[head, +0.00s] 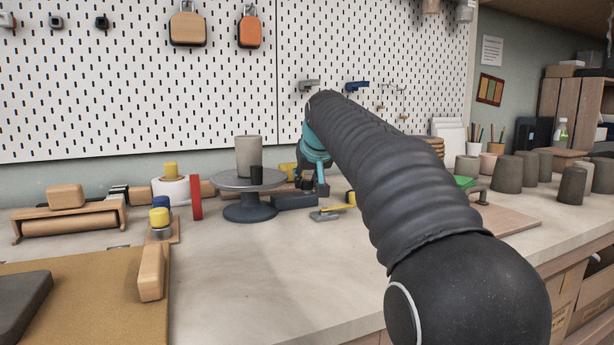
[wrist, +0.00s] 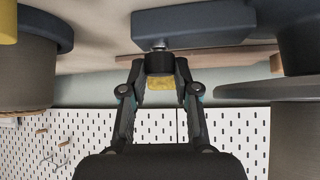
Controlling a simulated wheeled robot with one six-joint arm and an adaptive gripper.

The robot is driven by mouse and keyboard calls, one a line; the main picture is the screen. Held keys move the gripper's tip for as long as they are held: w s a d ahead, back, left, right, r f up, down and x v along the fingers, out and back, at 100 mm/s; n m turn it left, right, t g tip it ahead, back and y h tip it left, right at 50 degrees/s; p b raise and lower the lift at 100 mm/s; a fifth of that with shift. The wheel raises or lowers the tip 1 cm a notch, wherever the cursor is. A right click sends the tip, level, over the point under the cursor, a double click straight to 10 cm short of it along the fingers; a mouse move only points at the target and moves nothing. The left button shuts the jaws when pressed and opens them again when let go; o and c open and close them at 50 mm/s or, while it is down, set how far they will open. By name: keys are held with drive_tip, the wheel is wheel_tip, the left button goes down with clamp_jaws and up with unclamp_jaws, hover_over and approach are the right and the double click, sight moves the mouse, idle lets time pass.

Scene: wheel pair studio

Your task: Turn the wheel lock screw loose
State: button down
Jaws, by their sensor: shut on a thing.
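The lock screw (wrist: 159,45) shows in the wrist view as a short metal shank on a dark blue-grey block (wrist: 200,25). Its dark knob has a yellow end (wrist: 161,83). My gripper (wrist: 161,65) is shut on the knob, one finger on each side. The wrist view looks upside down, with the bench at the top. In the head view a grey wheel (head: 228,182) stands on a dark pedestal, left of my gripper. A dark block (head: 294,202) sits beside it. My arm and wrist hide the screw in the head view.
A grey cylinder (head: 243,150) and a small black cup (head: 256,175) stand on the wheel. The front middle of the bench (head: 270,265) is clear.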

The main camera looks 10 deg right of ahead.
drive_tip(key=shift+d+n+y+p, duration=0.1)
drive_tip(key=shift+n+y+p, duration=0.3)
drive_tip(key=shift+n+y, duration=0.55)
drive_tip(key=c, duration=1.1)
unclamp_jaws()
drive_tip(key=shift+c, duration=0.2)
drive_tip(key=v, duration=1.2)
drive_tip(key=shift+w, duration=0.1)
